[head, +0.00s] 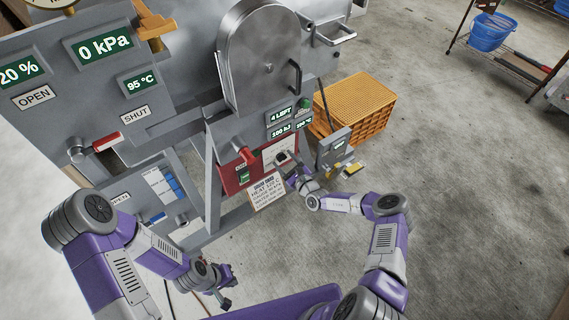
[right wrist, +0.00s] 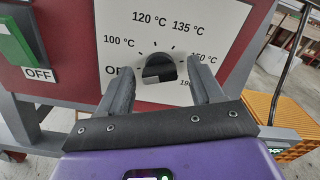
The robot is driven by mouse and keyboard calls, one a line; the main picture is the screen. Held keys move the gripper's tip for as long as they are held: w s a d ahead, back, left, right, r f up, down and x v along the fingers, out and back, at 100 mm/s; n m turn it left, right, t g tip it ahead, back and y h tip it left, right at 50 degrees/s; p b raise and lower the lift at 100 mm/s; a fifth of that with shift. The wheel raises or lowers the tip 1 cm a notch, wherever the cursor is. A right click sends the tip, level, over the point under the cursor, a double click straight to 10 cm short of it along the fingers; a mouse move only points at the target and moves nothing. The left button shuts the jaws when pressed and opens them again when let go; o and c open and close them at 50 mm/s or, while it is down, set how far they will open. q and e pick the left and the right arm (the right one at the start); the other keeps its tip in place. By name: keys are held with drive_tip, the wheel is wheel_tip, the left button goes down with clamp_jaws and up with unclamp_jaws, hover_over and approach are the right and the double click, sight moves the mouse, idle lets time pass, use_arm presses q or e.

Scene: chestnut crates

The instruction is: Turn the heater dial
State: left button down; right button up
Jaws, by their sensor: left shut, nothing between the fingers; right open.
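The heater dial (right wrist: 160,68) is a black round knob on a white plate (right wrist: 215,25) marked with temperatures, set in a red panel (right wrist: 75,20). In the head view the dial (head: 281,157) is small and close to my right gripper (head: 288,168). In the right wrist view my right gripper (right wrist: 160,80) is open, with one finger on each side of the dial. I cannot tell whether the fingers touch it. The dial's exact setting is hard to read. My left gripper (head: 226,291) is shut and empty, low in front of the machine.
A green switch (right wrist: 14,45) with an OFF label is left of the dial. A paper sign (head: 266,192) hangs below the red panel. A grey box on a post (head: 333,146) and an orange crate stack (head: 356,100) stand to the right. The floor further right is open.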

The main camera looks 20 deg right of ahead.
drive_tip(key=shift+w, duration=0.15)
drive_tip(key=c, duration=1.1)
drive_tip(key=shift+o, duration=0.2)
